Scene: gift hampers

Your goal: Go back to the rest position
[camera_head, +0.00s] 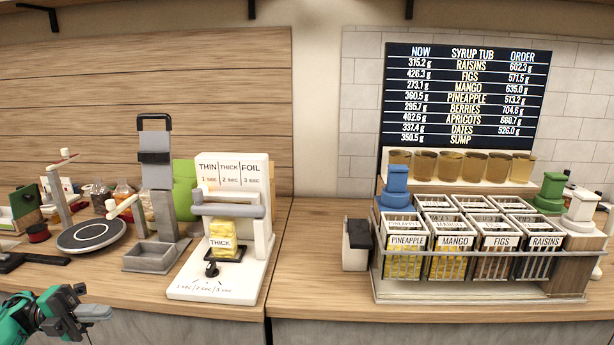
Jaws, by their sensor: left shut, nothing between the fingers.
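My left gripper (95,313) is at the bottom left of the head view, in front of the counter's front edge. Its arm, green and dark grey, comes in from the left edge. The fingers are shut with nothing visible held in them, and they are apart from everything on the counter. My right gripper does not show.
The wooden counter (325,290) holds a round dark plate (92,236), a grey tray (151,257), a white sealer (258,240) with a yellow pack labelled THICK (222,234), and a rack (480,285) of labelled bins. A black board (465,95) hangs behind.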

